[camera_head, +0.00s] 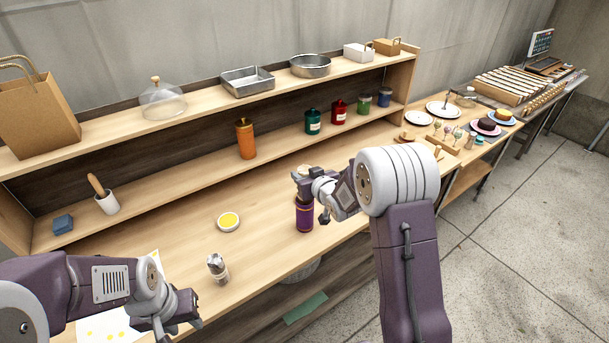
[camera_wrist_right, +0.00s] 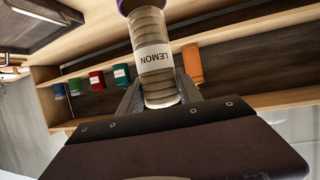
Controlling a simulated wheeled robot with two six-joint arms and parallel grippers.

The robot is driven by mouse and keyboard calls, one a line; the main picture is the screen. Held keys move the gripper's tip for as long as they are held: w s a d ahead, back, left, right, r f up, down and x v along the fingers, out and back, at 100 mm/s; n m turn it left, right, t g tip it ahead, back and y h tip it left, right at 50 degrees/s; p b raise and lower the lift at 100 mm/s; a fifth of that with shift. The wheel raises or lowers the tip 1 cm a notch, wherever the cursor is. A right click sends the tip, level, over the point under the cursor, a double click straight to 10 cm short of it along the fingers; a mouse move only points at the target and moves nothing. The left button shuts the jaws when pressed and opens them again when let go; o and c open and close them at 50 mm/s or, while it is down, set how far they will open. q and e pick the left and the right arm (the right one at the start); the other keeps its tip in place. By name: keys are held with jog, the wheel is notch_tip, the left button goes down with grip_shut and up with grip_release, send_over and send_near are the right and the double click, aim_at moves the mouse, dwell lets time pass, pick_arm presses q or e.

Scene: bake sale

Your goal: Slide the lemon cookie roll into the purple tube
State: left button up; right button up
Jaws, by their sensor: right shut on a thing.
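The purple tube (camera_head: 305,216) stands upright on the counter below my right gripper (camera_head: 308,184). In the right wrist view, my right gripper (camera_wrist_right: 160,98) is shut on the lemon cookie roll (camera_wrist_right: 147,30), a stack of tan cookies with a white LEMON label. The roll's far end meets the purple tube's rim (camera_wrist_right: 128,5) at the top edge of that view. How far it sits inside is cut off. My left gripper (camera_head: 178,318) hangs at the lower left, away from the tube; its finger opening is unclear.
A small silver-topped jar (camera_head: 217,267) and a white dish with yellow contents (camera_head: 229,221) stand left of the tube. An orange bottle (camera_head: 246,139) and other coloured containers stand on the shelf behind. The counter around the tube is mostly clear.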

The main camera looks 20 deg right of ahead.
jog(key=shift+f+b, duration=3.4)
jog(key=shift+f, duration=0.35)
jog(key=o, duration=1.1)
jog(key=shift+c, duration=0.2)
jog(key=shift+s, duration=0.1)
jog(key=v, duration=0.9)
